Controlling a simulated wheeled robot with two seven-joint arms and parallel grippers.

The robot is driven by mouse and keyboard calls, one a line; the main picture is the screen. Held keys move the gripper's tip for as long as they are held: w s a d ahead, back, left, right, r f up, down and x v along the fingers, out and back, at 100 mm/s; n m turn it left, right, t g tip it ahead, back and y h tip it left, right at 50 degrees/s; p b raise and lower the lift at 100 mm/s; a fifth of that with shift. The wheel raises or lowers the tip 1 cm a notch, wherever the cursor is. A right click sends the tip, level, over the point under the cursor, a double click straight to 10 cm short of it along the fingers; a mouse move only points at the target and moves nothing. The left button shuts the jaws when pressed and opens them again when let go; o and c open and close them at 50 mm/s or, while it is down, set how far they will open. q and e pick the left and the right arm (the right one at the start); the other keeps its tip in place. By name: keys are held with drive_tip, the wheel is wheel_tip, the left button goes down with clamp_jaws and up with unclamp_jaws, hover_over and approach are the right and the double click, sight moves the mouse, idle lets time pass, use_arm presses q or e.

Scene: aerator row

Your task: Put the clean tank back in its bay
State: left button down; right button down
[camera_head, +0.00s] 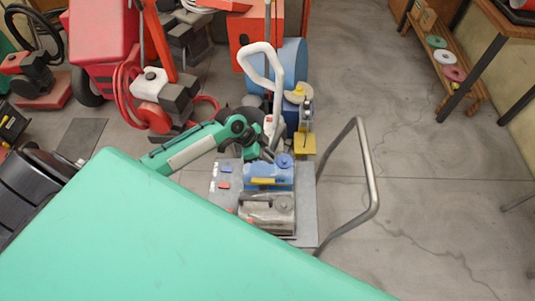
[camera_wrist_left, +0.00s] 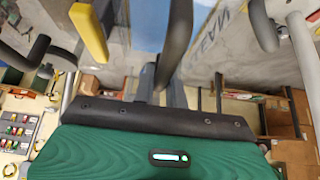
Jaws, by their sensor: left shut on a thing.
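A blue tank (camera_head: 268,171) with a round blue cap and a yellow strip is over the grey bed of a trolley (camera_head: 228,168). I cannot tell whether the tank rests on the bed or is slightly raised. A grey-beige tank (camera_head: 268,214) with a round cap stands just in front of it on the trolley. My right gripper is out of view.
The trolley's tubular handle (camera_head: 372,185) rises on its right. Behind stands a machine with a white looped handle (camera_head: 262,53), a blue drum (camera_head: 292,62) and a yellow part (camera_head: 304,143). Red machines (camera_head: 102,38) and hoses crowd the left. The concrete floor at right is open.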

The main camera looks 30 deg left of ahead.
use_arm(q)
drive_tip(key=shift+w, duration=0.1)
drive_tip(key=c, duration=1.3)
unclamp_jaws()
drive_tip(key=shift+r, duration=0.1)
drive_tip(key=shift+c, duration=0.2)
drive_tip(key=shift+s+f, duration=0.2)
drive_tip(key=shift+f, duration=0.05)
drive_tip(key=b+v, duration=0.3)
drive_tip(key=v, duration=0.9)
drive_tip(key=shift+a+r+b, duration=0.15)
drive_tip(key=shift+r+b, duration=0.15)
drive_tip(key=shift+r, duration=0.05)
drive_tip(key=shift+s+a+r, duration=0.15)
drive_tip(key=shift+a+r, duration=0.1)
drive_tip(key=shift+r, duration=0.35)
